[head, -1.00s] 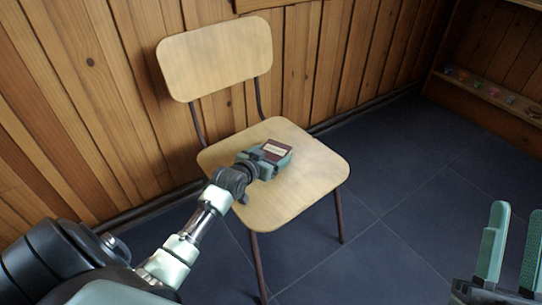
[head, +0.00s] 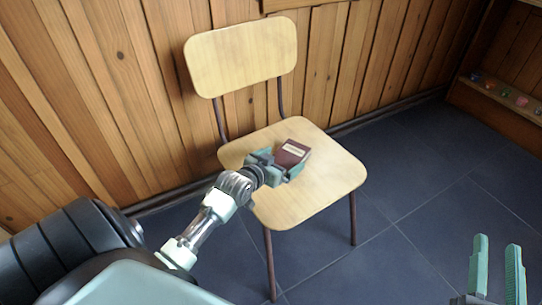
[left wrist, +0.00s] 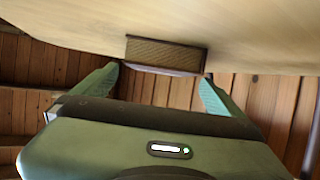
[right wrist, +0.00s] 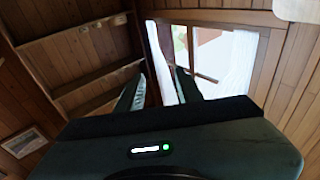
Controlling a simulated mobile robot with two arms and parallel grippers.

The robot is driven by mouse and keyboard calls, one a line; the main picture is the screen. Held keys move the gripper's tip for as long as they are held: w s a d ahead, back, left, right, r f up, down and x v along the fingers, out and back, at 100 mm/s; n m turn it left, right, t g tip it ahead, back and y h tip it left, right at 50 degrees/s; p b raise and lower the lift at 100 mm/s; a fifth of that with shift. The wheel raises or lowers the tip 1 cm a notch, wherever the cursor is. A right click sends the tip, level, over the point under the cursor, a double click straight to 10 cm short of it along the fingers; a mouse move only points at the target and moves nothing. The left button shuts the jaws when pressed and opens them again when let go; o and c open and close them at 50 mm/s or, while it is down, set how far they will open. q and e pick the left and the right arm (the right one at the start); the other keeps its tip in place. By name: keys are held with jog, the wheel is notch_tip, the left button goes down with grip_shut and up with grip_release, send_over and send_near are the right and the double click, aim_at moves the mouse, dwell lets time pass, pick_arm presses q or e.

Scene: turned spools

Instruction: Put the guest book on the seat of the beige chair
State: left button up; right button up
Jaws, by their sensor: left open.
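The guest book (head: 292,153), dark red with a pale label, lies on the seat of the beige chair (head: 325,177). My left gripper (head: 282,168) is low over the seat at the near-left side of the book. In the left wrist view the book (left wrist: 167,52) rests against the pale seat (left wrist: 60,25). The left fingers (left wrist: 158,80) are spread wide, one on each side of it, with visible gaps. My right gripper (head: 497,262) is open and empty at the lower right, far from the chair. The right wrist view shows nothing between its fingers (right wrist: 160,80).
The chair's backrest (head: 240,57) stands close to a wooden plank wall (head: 110,90). A wooden shelf (head: 500,110) with several small colored items is at the right. Dark tiled floor (head: 400,190) is open right of the chair.

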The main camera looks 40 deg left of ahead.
pick_arm(q)
jog(key=p+v, duration=0.1)
jog(key=v, duration=0.5)
jog(key=shift+s+r+p, duration=0.1)
jog(key=shift+p, duration=0.3)
jog(key=shift+s+d, duration=0.15)
jog(key=shift+d, duration=0.05)
jog(key=s+d+r+m+h, duration=0.1)
jog(key=s+d+r, duration=0.2)
jog(key=d, duration=0.4)
jog(key=s+d+r+m+h, duration=0.1)
jog(key=s+d+r, duration=0.1)
jog(key=d, duration=0.5)
jog(key=s+d+r+m+h, duration=0.1)
jog(key=s+d+r, duration=0.2)
jog(key=d, duration=0.4)
jog(key=shift+s+d+r+h, duration=0.25)
jog(key=shift+s+r+h, duration=0.1)
jog(key=shift+s+h, duration=0.05)
pick_arm(e)
notch_tip(320, 180, down, 10)
jog(key=s+d+g+h, duration=0.2)
jog(key=g, duration=0.4)
jog(key=shift+f, duration=0.15)
